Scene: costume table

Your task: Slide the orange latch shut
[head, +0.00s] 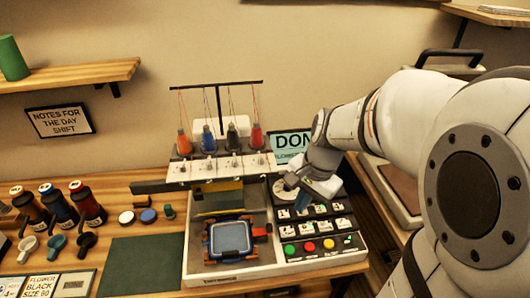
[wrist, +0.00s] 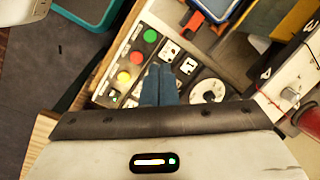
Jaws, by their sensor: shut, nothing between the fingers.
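A blue embroidery hoop frame (head: 230,238) with a grey inside and orange-brown parts sits in the bay of the machine (head: 215,272). An orange piece, which looks like the latch (head: 262,231), sticks out at the frame's right side; I cannot tell its exact position along its slide. In the wrist view a red-orange piece (wrist: 193,22) shows at the frame's corner near the top. My gripper (head: 301,205) is shut and empty over the button panel (head: 318,240), to the right of the frame and apart from the latch. Its blue fingers (wrist: 158,75) are together in the wrist view.
The panel carries green, red and yellow buttons and a white dial (wrist: 207,92). Thread spools (head: 231,137) stand on the machine's back. Thread cones (head: 58,203), cups and a dark green mat (head: 140,265) lie to the left. A tray (head: 395,190) stands to the right.

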